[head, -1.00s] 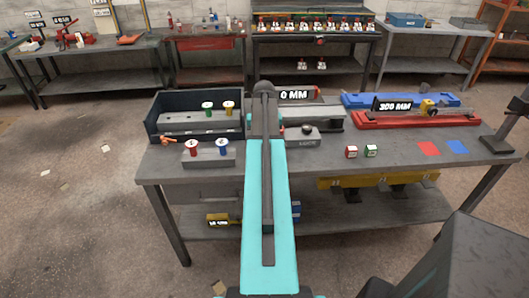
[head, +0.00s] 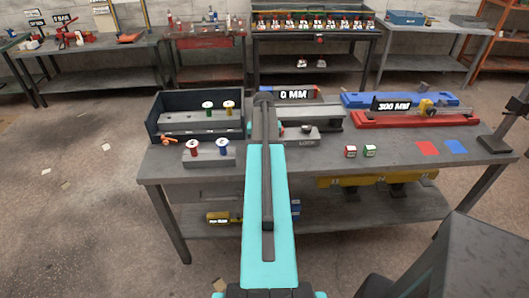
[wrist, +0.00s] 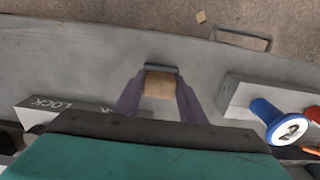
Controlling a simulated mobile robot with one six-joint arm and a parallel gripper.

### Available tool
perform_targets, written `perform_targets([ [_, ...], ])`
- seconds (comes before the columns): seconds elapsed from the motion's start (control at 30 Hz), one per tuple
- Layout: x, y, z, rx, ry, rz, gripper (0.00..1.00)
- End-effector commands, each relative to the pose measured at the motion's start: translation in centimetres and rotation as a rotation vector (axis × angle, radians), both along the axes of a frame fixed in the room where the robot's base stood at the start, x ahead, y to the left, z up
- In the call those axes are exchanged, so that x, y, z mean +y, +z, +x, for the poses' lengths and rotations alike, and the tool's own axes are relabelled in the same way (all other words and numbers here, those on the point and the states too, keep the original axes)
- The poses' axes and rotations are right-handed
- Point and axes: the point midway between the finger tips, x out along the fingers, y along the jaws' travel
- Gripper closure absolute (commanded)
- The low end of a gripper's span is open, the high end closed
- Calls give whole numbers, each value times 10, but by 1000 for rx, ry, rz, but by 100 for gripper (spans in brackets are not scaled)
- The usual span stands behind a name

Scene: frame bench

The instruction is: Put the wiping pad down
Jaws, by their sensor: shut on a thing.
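The wiping pad (wrist: 159,85) shows in the wrist view as a small tan block with a dark grey strip along its far side. My gripper (wrist: 158,92) is shut on it, one purplish finger on each side. The pad is over the bare grey bench top; I cannot tell whether it touches the surface. In the head view my own arm hides the pad and the fingers.
The bench (head: 310,170) has a spool holder (head: 208,156) left of my arm and a LOCK block (head: 300,137) right of it. A blue spool (wrist: 280,122) is close on the wrist view's right. Red and green cubes (head: 350,151) stand farther right.

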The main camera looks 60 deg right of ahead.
Motion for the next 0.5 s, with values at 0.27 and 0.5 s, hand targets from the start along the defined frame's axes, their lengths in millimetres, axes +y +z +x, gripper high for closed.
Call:
perform_targets([
  [0.27,0,-2,0,0,0,0,44],
  [0.5,0,-2,0,0,0,0,44],
])
